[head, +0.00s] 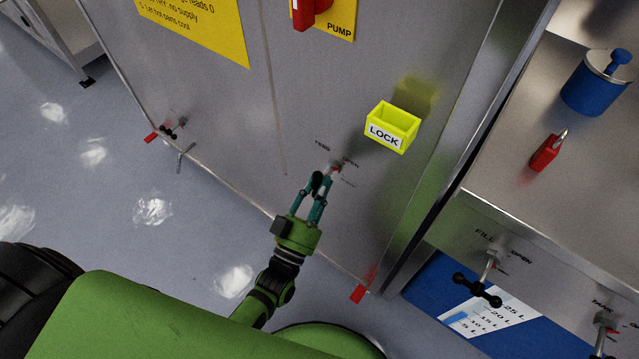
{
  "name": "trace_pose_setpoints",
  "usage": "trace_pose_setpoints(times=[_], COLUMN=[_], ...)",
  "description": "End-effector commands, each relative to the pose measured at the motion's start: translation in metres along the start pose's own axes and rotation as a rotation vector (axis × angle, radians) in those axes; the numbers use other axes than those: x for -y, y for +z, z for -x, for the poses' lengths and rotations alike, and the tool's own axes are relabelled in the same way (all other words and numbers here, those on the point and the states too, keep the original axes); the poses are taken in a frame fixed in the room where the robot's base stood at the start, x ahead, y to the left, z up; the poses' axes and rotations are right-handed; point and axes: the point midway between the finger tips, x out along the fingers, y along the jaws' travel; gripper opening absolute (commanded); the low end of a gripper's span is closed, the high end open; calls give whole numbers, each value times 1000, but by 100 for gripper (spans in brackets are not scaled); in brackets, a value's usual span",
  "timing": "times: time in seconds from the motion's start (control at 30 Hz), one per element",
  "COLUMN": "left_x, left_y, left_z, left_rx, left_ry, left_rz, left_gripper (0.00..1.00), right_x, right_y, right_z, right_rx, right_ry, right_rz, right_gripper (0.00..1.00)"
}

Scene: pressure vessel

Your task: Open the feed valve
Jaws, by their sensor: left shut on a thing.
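My left gripper (319,186) reaches up from the bottom to the front of the grey metal cabinet (230,110). Its fingers are shut on a small valve handle, which they mostly hide. A bit of the valve (335,169) with a red mark shows just past the fingertips. Beside it the panel reads OPEN, and another small word to its left is too blurred to read for sure. I cannot tell how far the handle is turned. My right gripper is not in view.
A yellow LOCK box (393,127) sticks out above right of the gripper. A red pump switch (309,10) is at the top. At right, a steel bench holds a red padlock (546,152) and a blue pot (596,85). The FILL valve (478,290) is below. Open floor lies left.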

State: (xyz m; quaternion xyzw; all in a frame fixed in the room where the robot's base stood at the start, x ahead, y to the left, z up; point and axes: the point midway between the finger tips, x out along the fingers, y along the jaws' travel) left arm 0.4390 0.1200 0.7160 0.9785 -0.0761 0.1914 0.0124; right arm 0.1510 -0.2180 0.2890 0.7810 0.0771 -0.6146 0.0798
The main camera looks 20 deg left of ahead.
Motion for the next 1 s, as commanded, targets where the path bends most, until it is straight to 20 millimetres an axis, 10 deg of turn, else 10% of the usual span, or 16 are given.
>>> trace_pose_setpoints(times=[0.5,0.53,0.6,1.0], left_x=[4,4,4,2], left_y=[-8,-8,-7,-3], left_z=[-6,-6,-6,0], left_rx=[-21,-21,-20,-7], left_ry=[-17,-17,-16,-11], left_rz=[16,16,16,17], left_gripper=[0,28,46,46], right_x=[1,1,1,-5], right_y=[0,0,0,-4], right_z=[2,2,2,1], right_rx=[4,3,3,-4], right_ry=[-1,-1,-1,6], right_rz=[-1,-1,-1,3], right_gripper=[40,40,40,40])
